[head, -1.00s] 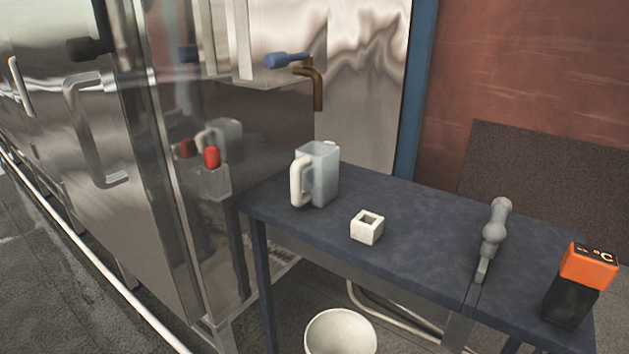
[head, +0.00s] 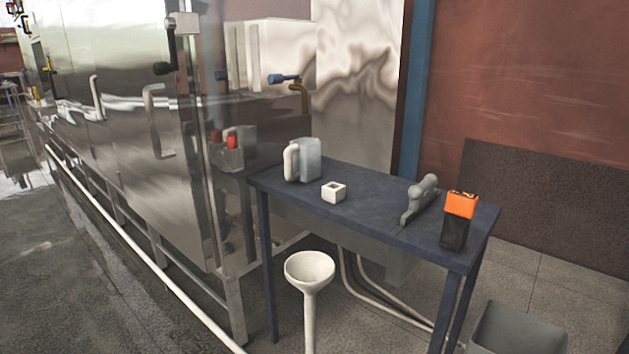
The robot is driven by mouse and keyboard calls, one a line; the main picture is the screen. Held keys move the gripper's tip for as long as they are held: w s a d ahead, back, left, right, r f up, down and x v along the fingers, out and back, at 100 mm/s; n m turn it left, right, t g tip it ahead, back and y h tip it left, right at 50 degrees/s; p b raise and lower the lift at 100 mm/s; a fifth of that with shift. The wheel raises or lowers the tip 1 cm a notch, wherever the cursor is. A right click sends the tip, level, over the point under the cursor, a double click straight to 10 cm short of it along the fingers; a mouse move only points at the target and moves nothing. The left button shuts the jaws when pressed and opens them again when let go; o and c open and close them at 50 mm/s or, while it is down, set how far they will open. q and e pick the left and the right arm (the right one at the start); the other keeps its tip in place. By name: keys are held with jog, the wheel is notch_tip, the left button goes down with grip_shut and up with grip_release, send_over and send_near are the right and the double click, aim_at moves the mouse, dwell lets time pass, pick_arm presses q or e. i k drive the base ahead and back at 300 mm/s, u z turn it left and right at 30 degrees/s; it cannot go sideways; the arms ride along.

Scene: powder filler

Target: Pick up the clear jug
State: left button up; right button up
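The clear jug (head: 308,160) stands upright at the far left end of the dark blue table (head: 376,226). It is a translucent pale grey, and its white handle (head: 291,163) faces left. Nothing touches it. Neither of my grippers shows in the head view, so I cannot see whether they are open or shut.
A white funnel-shaped stand (head: 309,268) is in front. A steel machine (head: 125,120) lies left. A grey bin (head: 512,330) stands lower right.

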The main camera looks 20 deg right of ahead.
aim_at(303, 159)
jog(key=u, duration=0.75)
jog(key=i, duration=0.75)
jog(key=u, duration=0.35)
jog(key=i, duration=1.05)
jog(key=z, duration=0.45)
